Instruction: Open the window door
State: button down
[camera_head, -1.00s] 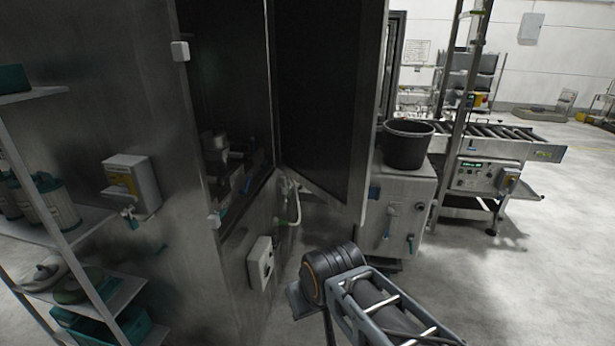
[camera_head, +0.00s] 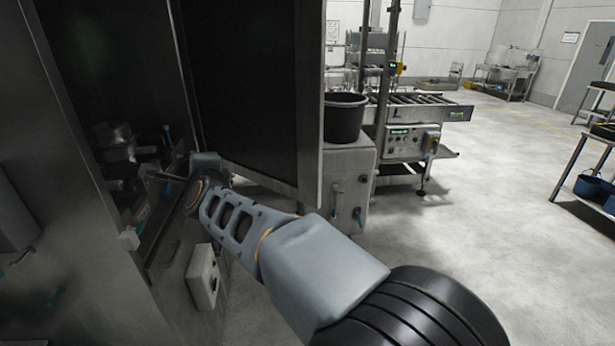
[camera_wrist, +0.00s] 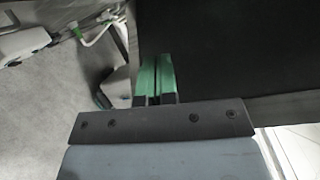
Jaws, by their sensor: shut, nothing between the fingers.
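The window door (camera_head: 245,85) is a tall dark panel with a pale metal edge. It stands swung out at an angle from the steel cabinet, whose opening (camera_head: 120,85) shows beside it. In the wrist view the dark panel (camera_wrist: 235,45) fills the upper right. My gripper (camera_wrist: 157,80) has two green fingers side by side, shut and empty. The fingers overlap the panel's lower left part in that view; I cannot tell whether they touch it. In the head view my arm reaches to the cabinet opening, at the door's lower inner side, and the fingertips are not clear.
Metal fittings (camera_head: 120,145) show inside the cabinet. A switch box (camera_head: 203,277) is on its front below the opening. A black bucket (camera_head: 343,118) stands on a grey cabinet right of the door, with a roller conveyor (camera_head: 425,108) behind.

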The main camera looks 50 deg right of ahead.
jog(key=d+f+m+g+h+b, duration=0.3)
jog(key=d+m+h, duration=0.55)
jog(key=m, duration=0.45)
jog(key=m+g+h+b, duration=0.35)
jog(key=m+g, duration=0.65)
jog(key=m, duration=0.4)
send_near(312, 155)
jog(key=shift+m+g, duration=0.4)
jog(key=shift+m, duration=0.1)
jog(key=d+p, duration=0.1)
jog(key=d, duration=0.1)
jog(key=d+p, duration=0.1)
jog(key=w+d+p, duration=0.1)
jog(key=d, duration=0.1)
jog(key=shift+d, duration=0.35)
jog(key=shift+w+d+p, duration=0.15)
jog(key=shift+d+p, duration=0.25)
jog(key=shift+d, duration=0.5)
jog(key=shift+f, duration=0.1)
